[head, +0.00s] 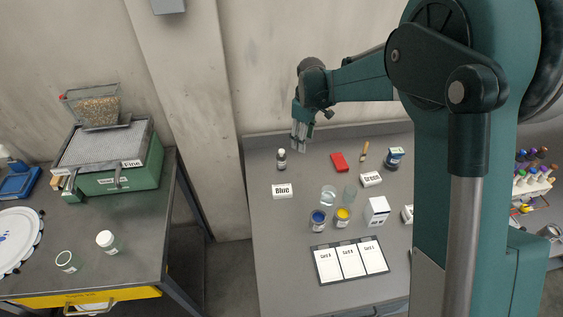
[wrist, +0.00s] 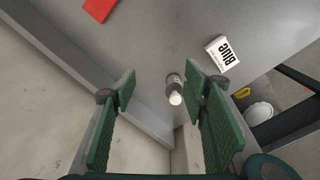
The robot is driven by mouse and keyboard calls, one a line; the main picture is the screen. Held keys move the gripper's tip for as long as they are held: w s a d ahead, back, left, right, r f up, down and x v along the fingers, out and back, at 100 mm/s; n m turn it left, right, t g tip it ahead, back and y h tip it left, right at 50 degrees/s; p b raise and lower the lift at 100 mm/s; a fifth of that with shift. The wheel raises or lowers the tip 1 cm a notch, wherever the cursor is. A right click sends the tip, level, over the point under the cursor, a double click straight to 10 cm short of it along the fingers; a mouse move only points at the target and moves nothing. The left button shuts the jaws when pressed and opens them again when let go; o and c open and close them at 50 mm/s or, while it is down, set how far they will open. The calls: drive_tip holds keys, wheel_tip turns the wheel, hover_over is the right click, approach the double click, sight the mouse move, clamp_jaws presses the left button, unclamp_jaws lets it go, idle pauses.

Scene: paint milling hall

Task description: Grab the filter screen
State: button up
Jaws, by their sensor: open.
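A flat grey mesh screen (head: 100,147) lies on top of a green box-shaped machine (head: 125,180) on the left table in the head view. A tag reading "Fine" is at its front right corner. This looks like the filter screen. The wrist view does not show it. My gripper (head: 299,140) is over the back left of the right-hand table, far to the right of the screen. In the wrist view my gripper (wrist: 160,88) is open, with nothing between its fingers.
A hopper of beads (head: 97,108) stands over the screen's back part. A pillar (head: 185,110) and a floor gap separate the tables. The right table holds a "Blue" box (head: 282,191), paint jars and cards (head: 350,261).

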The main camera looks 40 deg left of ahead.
sight(282, 150)
drive_tip(key=s+a+f, duration=0.1)
drive_tip(key=a+f, duration=0.1)
drive_tip(key=s+a+f+n, duration=0.1)
drive_tip(key=a+f, duration=0.2)
drive_tip(key=s+a+f+n, duration=0.1)
drive_tip(key=a+f, duration=0.2)
drive_tip(key=shift+s+g+h, duration=0.15)
drive_tip(key=shift+g+h, duration=0.15)
drive_tip(key=shift+f, duration=1.35)
drive_tip(key=shift+a+f, duration=0.1)
drive_tip(key=shift+f, duration=2.5)
drive_tip(key=shift+c, duration=0.5)
drive_tip(key=c, duration=1)
